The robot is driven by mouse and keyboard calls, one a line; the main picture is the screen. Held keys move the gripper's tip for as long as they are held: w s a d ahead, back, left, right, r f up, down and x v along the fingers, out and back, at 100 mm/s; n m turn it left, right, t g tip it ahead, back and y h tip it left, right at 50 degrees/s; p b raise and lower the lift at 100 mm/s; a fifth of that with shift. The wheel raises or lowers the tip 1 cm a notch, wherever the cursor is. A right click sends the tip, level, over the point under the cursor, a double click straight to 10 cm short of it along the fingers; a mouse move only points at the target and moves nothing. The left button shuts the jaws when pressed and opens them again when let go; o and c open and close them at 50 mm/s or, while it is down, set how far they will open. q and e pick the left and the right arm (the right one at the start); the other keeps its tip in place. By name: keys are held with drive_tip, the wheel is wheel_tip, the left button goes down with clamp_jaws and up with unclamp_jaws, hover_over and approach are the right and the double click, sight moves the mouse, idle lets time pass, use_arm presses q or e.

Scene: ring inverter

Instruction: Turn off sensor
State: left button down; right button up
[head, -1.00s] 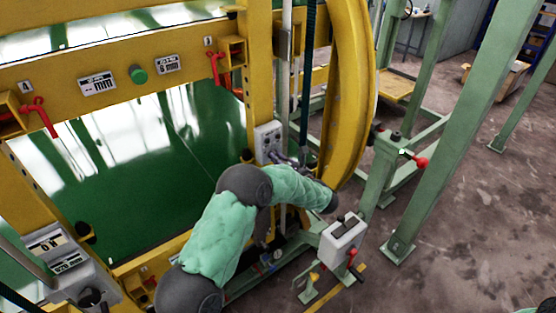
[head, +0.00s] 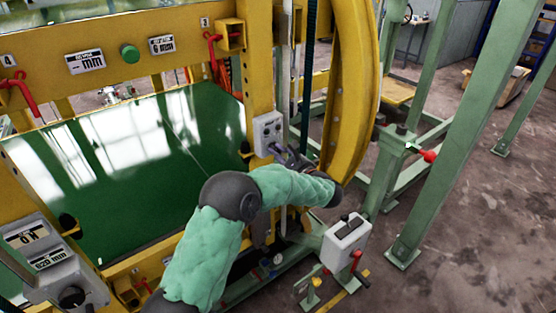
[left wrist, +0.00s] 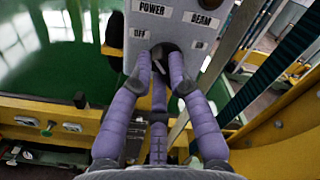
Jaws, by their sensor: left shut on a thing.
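The grey sensor control box (head: 265,132) is fixed to the yellow upright in the head view. In the left wrist view the box (left wrist: 182,12) carries labels POWER and BEAM above, OFF at left and ON at right. My left gripper (left wrist: 163,68) has its purple fingers closed around a dark round knob (left wrist: 166,48) on the box face, between the OFF and ON labels. The fingers partly cover the knob, and its pointer is not readable. In the head view my left gripper (head: 280,151) is small at the box's lower edge. My right gripper is out of view.
A yellow curved ring frame (head: 350,90) stands just right of the box. A dark green panel (head: 130,170) lies to the left. A grey box on a green stand (head: 345,238) is below right. Open concrete floor (head: 470,240) lies at the right.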

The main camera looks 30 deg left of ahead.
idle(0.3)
use_arm(q)
drive_tip(key=c, duration=1.2)
unclamp_jaws()
drive_tip(key=v, duration=1.2)
drive_tip(key=shift+f, duration=0.1)
